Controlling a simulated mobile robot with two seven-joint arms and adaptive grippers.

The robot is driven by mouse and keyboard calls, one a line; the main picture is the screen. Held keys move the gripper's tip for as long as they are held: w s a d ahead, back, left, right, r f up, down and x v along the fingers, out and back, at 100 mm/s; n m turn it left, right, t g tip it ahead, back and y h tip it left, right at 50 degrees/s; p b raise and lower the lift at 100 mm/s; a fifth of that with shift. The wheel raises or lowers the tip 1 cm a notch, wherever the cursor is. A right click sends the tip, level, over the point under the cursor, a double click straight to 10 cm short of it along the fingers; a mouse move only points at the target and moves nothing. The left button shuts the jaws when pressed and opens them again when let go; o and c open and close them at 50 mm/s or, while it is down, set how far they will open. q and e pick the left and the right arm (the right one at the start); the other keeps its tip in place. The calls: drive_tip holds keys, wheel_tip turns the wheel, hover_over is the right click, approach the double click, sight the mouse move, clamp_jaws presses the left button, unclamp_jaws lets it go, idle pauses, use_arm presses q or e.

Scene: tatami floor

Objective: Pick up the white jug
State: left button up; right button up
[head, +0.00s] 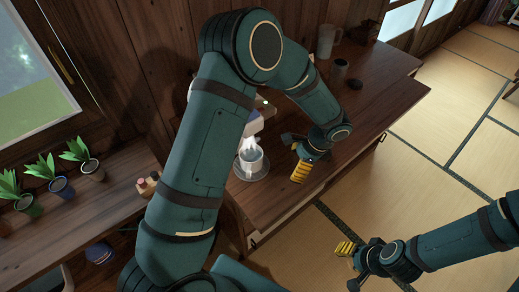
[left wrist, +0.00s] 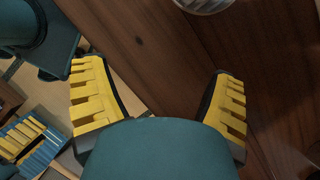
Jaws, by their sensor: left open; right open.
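My left gripper (head: 302,162) is open and empty over the table's front part, well apart from that vessel. In the left wrist view its two yellow-padded fingers (left wrist: 160,105) are spread, with only wood and floor between them. My right gripper (head: 350,252) is open and empty over the tatami at the lower right. The left wrist view does not show the jug.
A whitish vessel with a pointed top (head: 250,156) stands on a round clear dish (head: 262,174), just left of my left gripper. A grey cup (head: 339,70) and a small dark round thing (head: 356,85) are farther back. Potted plants (head: 62,187) line the left shelf.

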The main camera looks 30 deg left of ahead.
sight(251, 167)
use_arm(q)
drive_tip(key=s+a, duration=0.1)
drive_tip(key=a, duration=0.2)
drive_tip(key=s+a, duration=0.2)
drive_tip(key=a, duration=0.2)
drive_tip(key=s+a, duration=0.1)
drive_tip(key=a, duration=0.3)
drive_tip(key=shift+s+a, duration=0.1)
drive_tip(key=shift+s, duration=0.2)
drive_tip(key=shift+b+x, duration=0.45)
drive_tip(key=shift+x, duration=2.1)
drive_tip(key=shift+w, duration=0.1)
clamp_jaws()
